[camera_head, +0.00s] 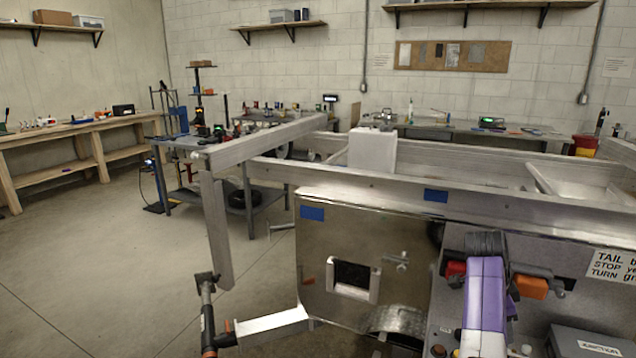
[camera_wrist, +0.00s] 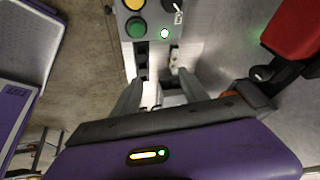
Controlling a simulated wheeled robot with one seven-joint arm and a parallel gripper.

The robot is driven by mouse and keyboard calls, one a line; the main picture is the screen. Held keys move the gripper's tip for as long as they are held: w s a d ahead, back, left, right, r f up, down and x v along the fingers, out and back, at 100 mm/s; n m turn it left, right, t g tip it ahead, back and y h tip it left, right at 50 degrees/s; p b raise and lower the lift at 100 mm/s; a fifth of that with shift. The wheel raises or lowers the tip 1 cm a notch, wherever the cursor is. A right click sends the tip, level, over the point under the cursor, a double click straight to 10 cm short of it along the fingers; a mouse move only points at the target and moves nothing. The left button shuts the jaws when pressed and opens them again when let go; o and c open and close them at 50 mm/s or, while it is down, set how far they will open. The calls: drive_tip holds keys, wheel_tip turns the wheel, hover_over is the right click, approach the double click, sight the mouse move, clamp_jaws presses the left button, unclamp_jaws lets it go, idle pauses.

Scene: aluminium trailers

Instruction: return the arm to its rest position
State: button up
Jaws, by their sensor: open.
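My arm, purple and grey, shows at the lower right of the head view, in front of the trailer's metal side. The fingers of my gripper are not clearly visible there. In the wrist view my gripper (camera_wrist: 160,88) points away from the camera with its two grey fingers apart. I see nothing held between them. Beyond the fingertips is a grey control box (camera_wrist: 150,28) with a yellow button (camera_wrist: 134,4), a green button (camera_wrist: 136,27) and a lit white-green lamp (camera_wrist: 165,33). I cannot tell whether the fingers touch the box.
The aluminium trailer frame (camera_head: 400,190) fills the right half of the head view, with a metal panel (camera_head: 325,235) below its rail. A red part (camera_wrist: 292,25) is near the gripper's right in the wrist view. Open floor (camera_head: 110,260) lies left, before a wooden bench (camera_head: 85,132).

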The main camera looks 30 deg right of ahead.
drive_tip(key=w+d+r+n+t+h, duration=0.2)
drive_tip(key=w+d+n+t+h, duration=0.1)
drive_tip(key=w+d+n, duration=0.1)
drive_tip(key=a+n+t+h, duration=0.3)
drive_tip(key=a+n+t, duration=0.65)
drive_tip(key=a, duration=0.25)
drive_tip(key=s+a+n+t+y, duration=0.25)
drive_tip(key=s+a+n, duration=0.2)
drive_tip(key=a, duration=0.55)
drive_tip(key=s+a+n+t+y, duration=0.25)
drive_tip(key=s+a+n, duration=0.2)
drive_tip(key=a, duration=0.55)
drive_tip(key=s+a+y, duration=0.2)
drive_tip(key=s+a, duration=0.3)
drive_tip(key=s, duration=0.3)
drive_tip(key=s+a+r+n+g+y, duration=0.1)
drive_tip(key=s+a+y, duration=0.1)
drive_tip(key=s+a, duration=0.4)
drive_tip(key=s+a+n+y, duration=0.1)
drive_tip(key=s+a, duration=0.4)
drive_tip(key=s, duration=0.5)
drive_tip(key=shift+s+a+r+y, duration=0.25)
drive_tip(key=shift+a+r+y, duration=0.1)
drive_tip(key=shift+r+y, duration=0.05)
